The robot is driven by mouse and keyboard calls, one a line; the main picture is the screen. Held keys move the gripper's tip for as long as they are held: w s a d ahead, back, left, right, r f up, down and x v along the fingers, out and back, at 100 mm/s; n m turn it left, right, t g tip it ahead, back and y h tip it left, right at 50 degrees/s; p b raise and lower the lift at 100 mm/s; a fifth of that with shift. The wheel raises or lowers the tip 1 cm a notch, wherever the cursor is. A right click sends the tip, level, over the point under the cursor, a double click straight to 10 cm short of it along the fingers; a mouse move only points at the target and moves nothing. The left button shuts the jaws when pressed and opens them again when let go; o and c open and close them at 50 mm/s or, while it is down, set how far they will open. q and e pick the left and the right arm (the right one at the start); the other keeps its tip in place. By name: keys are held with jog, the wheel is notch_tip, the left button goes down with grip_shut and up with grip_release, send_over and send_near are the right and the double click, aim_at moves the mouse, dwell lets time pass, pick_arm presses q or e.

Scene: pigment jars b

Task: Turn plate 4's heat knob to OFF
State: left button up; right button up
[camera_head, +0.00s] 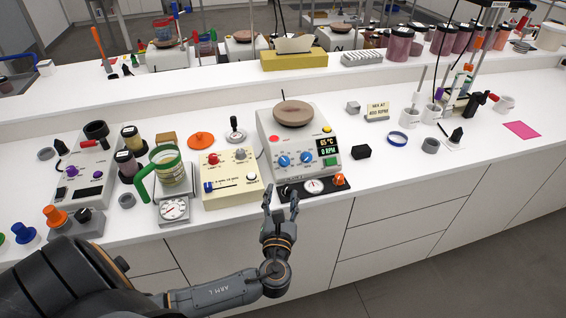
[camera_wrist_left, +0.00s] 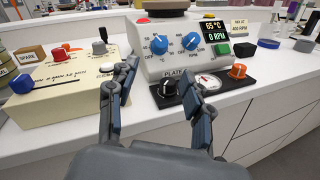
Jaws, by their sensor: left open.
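A pale hot plate (camera_head: 298,140) stands on the white bench, with a round brown top and two blue knobs. The left blue knob (camera_head: 284,161) also shows in the wrist view (camera_wrist_left: 158,44); the right blue knob is there too (camera_wrist_left: 191,41). The display (camera_wrist_left: 213,30) reads 65 °C and 0 RPM. A black strip in front holds a black knob (camera_wrist_left: 168,88), a round gauge (camera_wrist_left: 208,80) and an orange knob (camera_wrist_left: 237,71). The label "PLATE" shows, its number hidden. My left gripper (camera_head: 281,194) is open and empty, low in front of the strip's left end.
A cream box (camera_head: 230,182) with a red knob and slider stands left of the hot plate. Further left are a green-handled jug (camera_head: 170,168) on a scale. A small black block (camera_head: 361,152) sits to the right. The bench front edge is below the strip.

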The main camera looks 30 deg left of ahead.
aim_at(285, 165)
pick_arm(q)
jog(key=x, duration=0.4)
jog(key=shift+w+r+p, duration=0.1)
jog(key=shift+r+p, duration=0.05)
jog(key=shift+p, duration=0.2)
jog(key=x, duration=0.6)
jog(key=shift+p, duration=0.4)
jog(key=shift+w+a+f, duration=0.2)
jog(key=shift+w+a, duration=0.15)
jog(key=shift+w, duration=0.25)
pick_arm(e)
jog(key=shift+w+a+r, duration=0.1)
jog(key=shift+w+r, duration=0.15)
jog(key=shift+r, duration=0.25)
jog(key=shift+w+a+r, duration=0.1)
jog(key=shift+w+r, duration=0.15)
jog(key=shift+r, duration=0.25)
pick_arm(q)
jog(key=shift+c, duration=0.6)
grip_shut()
pick_arm(e)
jog(key=shift+s+f, duration=0.1)
jog(key=shift+s, duration=0.15)
